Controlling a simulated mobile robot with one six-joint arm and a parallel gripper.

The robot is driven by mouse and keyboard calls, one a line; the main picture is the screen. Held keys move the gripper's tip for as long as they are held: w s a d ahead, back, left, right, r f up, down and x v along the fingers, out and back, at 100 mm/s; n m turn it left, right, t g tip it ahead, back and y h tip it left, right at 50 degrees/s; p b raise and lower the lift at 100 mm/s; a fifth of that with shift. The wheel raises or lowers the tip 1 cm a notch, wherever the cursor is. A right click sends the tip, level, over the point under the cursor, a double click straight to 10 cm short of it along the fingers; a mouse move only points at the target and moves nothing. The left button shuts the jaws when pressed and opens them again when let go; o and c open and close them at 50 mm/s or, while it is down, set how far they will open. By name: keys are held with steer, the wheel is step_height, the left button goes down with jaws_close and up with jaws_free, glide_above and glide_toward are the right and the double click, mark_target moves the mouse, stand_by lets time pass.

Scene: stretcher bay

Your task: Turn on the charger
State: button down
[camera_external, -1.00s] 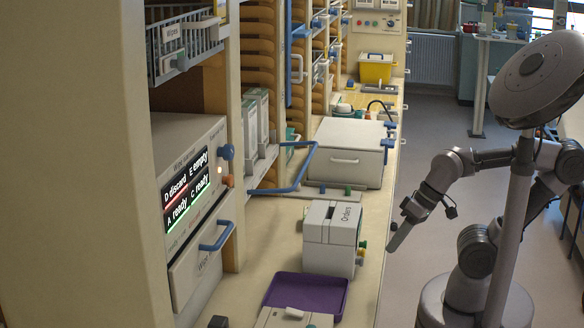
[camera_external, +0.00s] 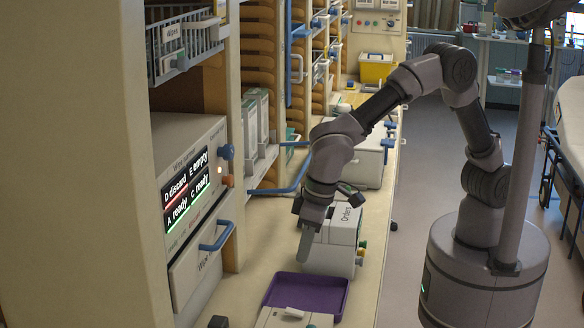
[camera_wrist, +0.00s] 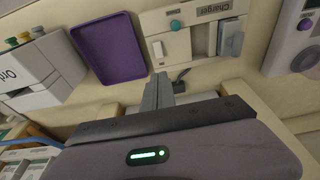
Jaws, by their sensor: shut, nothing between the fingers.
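The charger (camera_wrist: 205,38) is a cream box labelled "Charger" at the top of the wrist view. My gripper (camera_external: 304,257) is shut and empty, pointing down over the counter beside the Orders box. In the wrist view its fingers (camera_wrist: 158,88) point toward the charger and look apart from it.
A purple tray (camera_wrist: 108,50) lies beside the charger, also seen in the external view (camera_external: 330,294). The Orders box (camera_external: 330,257) with coloured knobs stands close to my gripper. The wipes unit (camera_external: 180,145) stands left. Another device (camera_wrist: 295,45) is right of the charger.

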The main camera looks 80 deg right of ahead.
mark_target(289, 310)
steer(key=shift+f, duration=0.1)
steer(key=b+x, duration=0.4)
steer(key=x, duration=1)
steer(key=shift+d, duration=0.1)
